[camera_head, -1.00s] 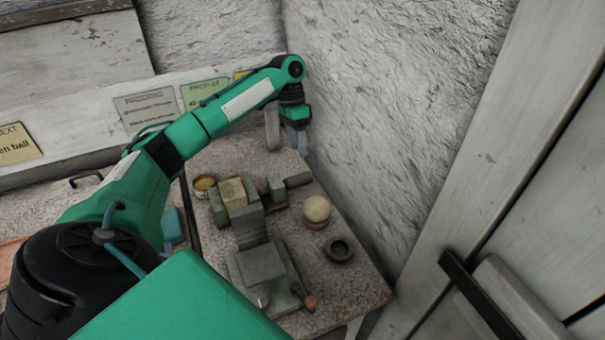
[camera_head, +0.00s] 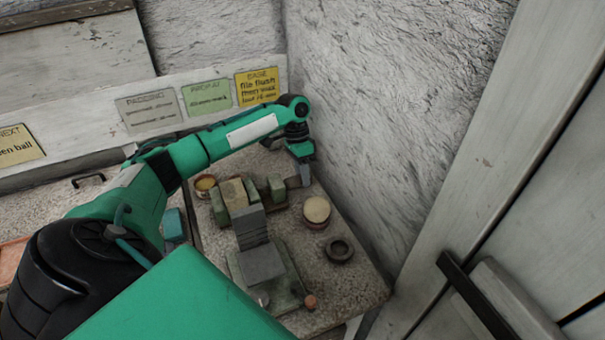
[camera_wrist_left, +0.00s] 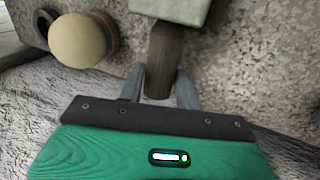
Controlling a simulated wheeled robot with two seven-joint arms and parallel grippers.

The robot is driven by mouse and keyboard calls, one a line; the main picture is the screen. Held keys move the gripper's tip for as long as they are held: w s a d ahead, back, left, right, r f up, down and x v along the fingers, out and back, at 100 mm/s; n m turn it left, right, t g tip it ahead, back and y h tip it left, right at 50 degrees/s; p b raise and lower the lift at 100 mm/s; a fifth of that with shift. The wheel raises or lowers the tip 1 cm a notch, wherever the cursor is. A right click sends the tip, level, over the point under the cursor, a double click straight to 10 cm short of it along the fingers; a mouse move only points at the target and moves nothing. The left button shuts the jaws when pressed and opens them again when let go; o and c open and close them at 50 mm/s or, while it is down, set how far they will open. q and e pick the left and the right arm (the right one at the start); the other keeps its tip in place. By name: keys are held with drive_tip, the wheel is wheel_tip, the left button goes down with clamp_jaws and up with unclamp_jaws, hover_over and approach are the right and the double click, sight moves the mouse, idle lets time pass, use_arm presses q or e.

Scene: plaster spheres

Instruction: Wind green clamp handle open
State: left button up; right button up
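The green clamp (camera_head: 277,190) sits on the speckled bench with a pale yellowish block (camera_head: 234,195) among its green blocks. Its dark, stubby handle (camera_wrist_left: 160,55) sticks out from a green part (camera_wrist_left: 172,8) in the left wrist view; my gripper mostly hides it in the head view. My left gripper (camera_head: 305,176) is at this handle, near the wall. My right gripper is not in view.
Right of the clamp a cream plaster ball (camera_head: 316,209) sits on a reddish-brown support, close to my left fingers. A dark ring (camera_head: 339,249) lies in front of it. A grey stepped fixture (camera_head: 262,264) and a small yellow-filled pot (camera_head: 205,184) stand nearby. The rough wall (camera_head: 385,120) rises behind.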

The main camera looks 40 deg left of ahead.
use_arm(q)
drive_tip(key=c, duration=0.5)
drive_tip(key=shift+o, duration=0.2)
drive_tip(key=shift+d+r+p, duration=0.1)
drive_tip(key=shift+r+p, duration=0.1)
drive_tip(key=shift+p, duration=0.35)
drive_tip(key=shift+s+r+t+y+p, duration=0.1)
drive_tip(key=shift+r+t+y+p, duration=0.15)
drive_tip(key=shift+y+p, duration=0.6)
drive_tip(key=t+y+p, duration=0.1)
drive_tip(key=p, duration=0.2)
drive_tip(key=y+p, duration=0.1)
drive_tip(key=p, duration=0.2)
drive_tip(key=shift+s+d+f+t+y, duration=0.1)
drive_tip(key=shift+d+t+y, duration=0.2)
drive_tip(key=shift+t+y, duration=0.05)
drive_tip(key=shift+d+f+t+y+p, duration=0.15)
drive_tip(key=shift+t+y+p, duration=0.1)
drive_tip(key=shift+y+p, duration=0.25)
drive_tip(key=shift+a+f+t+y+p, duration=0.1)
drive_tip(key=shift+t+y+p, duration=0.15)
drive_tip(key=shift+y+p, duration=0.25)
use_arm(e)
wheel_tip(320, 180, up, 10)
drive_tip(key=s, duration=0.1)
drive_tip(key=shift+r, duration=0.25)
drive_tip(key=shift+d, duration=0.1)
use_arm(q)
drive_tip(key=o, duration=1)
